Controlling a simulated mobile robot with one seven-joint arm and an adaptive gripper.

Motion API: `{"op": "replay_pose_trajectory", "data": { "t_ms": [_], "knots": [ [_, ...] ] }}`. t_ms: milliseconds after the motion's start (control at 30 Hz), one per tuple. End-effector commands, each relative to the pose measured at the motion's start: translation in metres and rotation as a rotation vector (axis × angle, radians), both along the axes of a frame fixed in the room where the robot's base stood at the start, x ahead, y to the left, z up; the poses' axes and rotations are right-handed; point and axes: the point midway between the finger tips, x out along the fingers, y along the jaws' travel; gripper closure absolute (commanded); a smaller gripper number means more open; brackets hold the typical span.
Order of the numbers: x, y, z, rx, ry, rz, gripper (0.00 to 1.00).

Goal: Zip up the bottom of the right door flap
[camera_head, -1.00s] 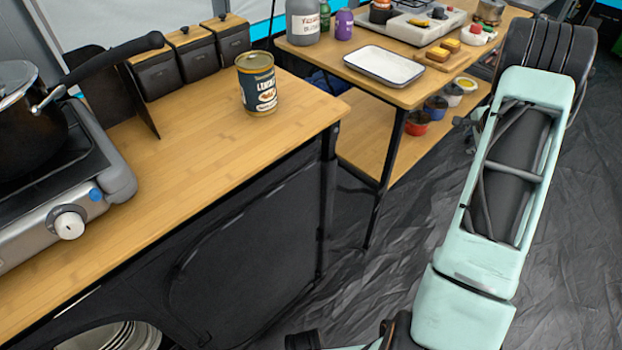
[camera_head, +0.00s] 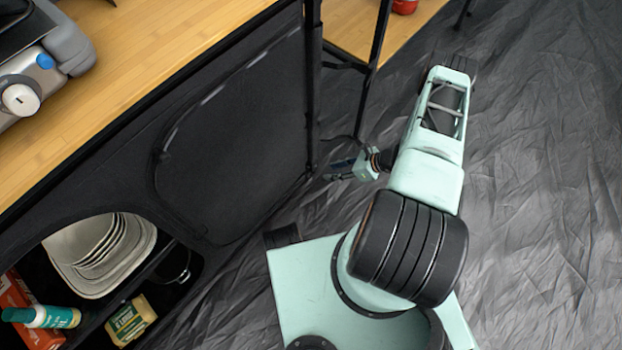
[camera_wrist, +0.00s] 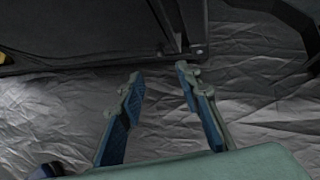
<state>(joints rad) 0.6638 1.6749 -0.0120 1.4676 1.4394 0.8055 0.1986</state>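The right door flap (camera_head: 235,150) is a black fabric panel on the front of the cabinet under the wooden counter. A curved seam outlines its left side, and it looks flat and closed over its opening. Its bottom edge is dark, and I cannot make out a zipper pull. My gripper (camera_head: 345,168) is low, just right of the cabinet's right front leg, and partly hidden by my arm. In the wrist view my gripper (camera_wrist: 160,75) is open and empty, its fingers apart over the floor. The dark cabinet side (camera_wrist: 85,35) lies ahead and left.
A table leg (camera_head: 374,70) stands behind my gripper. The crumpled grey floor (camera_head: 545,180) is clear on the right.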

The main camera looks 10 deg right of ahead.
Motion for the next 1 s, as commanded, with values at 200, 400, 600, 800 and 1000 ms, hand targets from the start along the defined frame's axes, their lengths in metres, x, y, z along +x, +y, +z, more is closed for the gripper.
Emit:
{"op": "replay_pose_trajectory", "data": {
  "t_ms": [200,400,600,800,1000],
  "knots": [
    [0.005,0.014,-0.018,0.008,0.003,-0.005,0.68],
    [0.018,0.037,-0.046,0.006,0.003,-0.003,0.68],
    [0.031,0.057,-0.068,0.005,0.003,-0.005,0.68],
    [0.037,0.067,-0.078,0.006,0.004,-0.005,0.68],
    [0.038,0.068,-0.078,0.005,0.003,-0.006,0.68]
  ]
}}
